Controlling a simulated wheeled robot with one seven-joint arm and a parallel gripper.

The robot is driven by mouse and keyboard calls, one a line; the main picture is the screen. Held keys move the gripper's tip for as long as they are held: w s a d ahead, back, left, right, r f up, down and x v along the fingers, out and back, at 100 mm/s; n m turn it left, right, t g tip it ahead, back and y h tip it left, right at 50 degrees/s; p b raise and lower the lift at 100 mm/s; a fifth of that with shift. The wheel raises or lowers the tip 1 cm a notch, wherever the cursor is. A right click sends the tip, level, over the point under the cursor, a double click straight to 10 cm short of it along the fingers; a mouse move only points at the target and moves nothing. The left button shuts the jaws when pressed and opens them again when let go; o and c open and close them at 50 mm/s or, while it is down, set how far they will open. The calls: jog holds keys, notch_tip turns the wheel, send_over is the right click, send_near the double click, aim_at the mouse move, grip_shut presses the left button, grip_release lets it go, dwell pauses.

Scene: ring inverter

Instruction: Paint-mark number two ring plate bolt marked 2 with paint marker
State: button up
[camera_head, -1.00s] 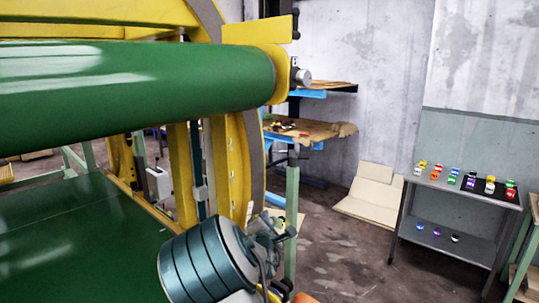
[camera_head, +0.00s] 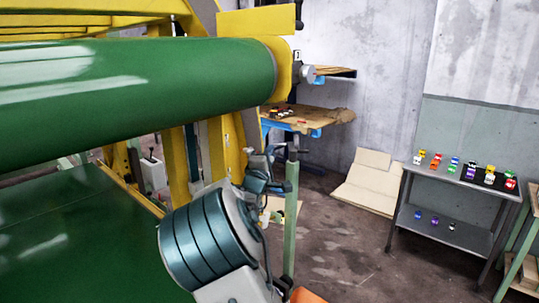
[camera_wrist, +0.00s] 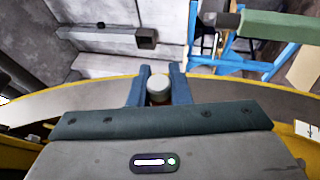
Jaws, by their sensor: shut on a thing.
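In the wrist view my gripper (camera_wrist: 158,88) has its two blue-grey fingers shut on the paint marker (camera_wrist: 158,82), of which a pale round end shows between them. The ring plate (camera_wrist: 75,97), a curved band with yellow edges, crosses behind the fingers. I cannot tell whether the marker touches it. A white label (camera_wrist: 307,130) sits on the band at the far right, its mark too small to read. No bolt marked 2 can be made out. In the head view the yellow ring plate (camera_head: 232,150) stands just left of my wrist, and the gripper's tips are unclear.
A large green roller (camera_head: 130,90) spans the upper left, above a green bed (camera_head: 70,230). A workbench (camera_head: 325,118) stands behind the ring.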

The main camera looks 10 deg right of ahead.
jog(key=w+a+p, duration=0.1)
jog(key=w+p, duration=0.1)
jog(key=w+a+p, duration=0.2)
jog(key=shift+w+a, duration=0.15)
jog(key=shift+a, duration=0.05)
jog(key=shift+w+a+p, duration=0.3)
jog(key=shift+w+p, duration=0.1)
jog(key=shift+p, duration=0.25)
dwell(1.9)
jog(key=shift+s+d+b, duration=0.45)
jog(key=shift+s+d, duration=0.3)
jog(key=shift+s, duration=0.25)
jog(key=shift+s+d+b, duration=0.4)
jog(key=shift+s+d, duration=0.35)
jog(key=shift+s, duration=0.25)
